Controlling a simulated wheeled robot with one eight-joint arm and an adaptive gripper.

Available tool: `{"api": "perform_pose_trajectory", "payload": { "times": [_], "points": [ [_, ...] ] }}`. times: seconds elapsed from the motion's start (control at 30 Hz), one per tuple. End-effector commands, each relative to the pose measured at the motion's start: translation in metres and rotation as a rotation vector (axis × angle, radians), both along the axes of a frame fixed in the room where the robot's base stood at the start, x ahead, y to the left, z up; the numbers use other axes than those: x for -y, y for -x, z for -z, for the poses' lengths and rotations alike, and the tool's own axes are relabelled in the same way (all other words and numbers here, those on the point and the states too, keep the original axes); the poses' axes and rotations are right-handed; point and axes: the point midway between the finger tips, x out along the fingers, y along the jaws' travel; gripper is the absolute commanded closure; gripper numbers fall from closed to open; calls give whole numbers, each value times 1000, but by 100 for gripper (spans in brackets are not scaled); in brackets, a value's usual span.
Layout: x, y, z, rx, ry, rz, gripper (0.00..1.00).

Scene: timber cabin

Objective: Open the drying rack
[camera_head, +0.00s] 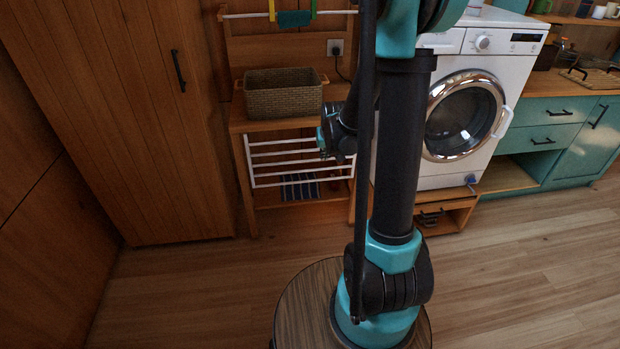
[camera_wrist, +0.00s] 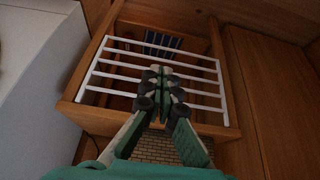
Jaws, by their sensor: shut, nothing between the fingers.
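The drying rack (camera_head: 250,162) is a white frame with several horizontal bars. In the head view it stands upright across the front of the wooden stand, below the shelf top. In the wrist view the rack (camera_wrist: 222,92) spans the middle of the picture, with its bars crossing behind my gripper. My gripper (camera_wrist: 161,74) is shut and empty, with its fingertips over the middle bars. I cannot tell whether they touch a bar. In the head view my gripper (camera_head: 326,142) is at the rack's upper right, partly hidden by my arm.
A woven basket (camera_head: 283,98) sits on the wooden stand (camera_head: 243,122) above the rack. Striped cloth (camera_head: 299,187) lies behind the bars. The washing machine (camera_head: 450,60) is close on the right, a tall wooden cabinet (camera_head: 150,110) on the left. The floor in front is clear.

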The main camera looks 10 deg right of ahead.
Motion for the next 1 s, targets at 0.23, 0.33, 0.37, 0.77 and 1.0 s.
{"api": "perform_pose_trajectory", "payload": {
  "times": [0.23, 0.33, 0.37, 0.77, 1.0],
  "points": [
    [-2, -89, 51, 45, 1, -1, 100],
    [-2, -120, 77, 62, 1, -1, 100],
    [-3, -128, 85, 67, 1, -1, 100],
    [-6, -216, 213, 136, 1, -2, 100],
    [-7, -232, 259, 158, 1, -2, 100]
  ]
}}
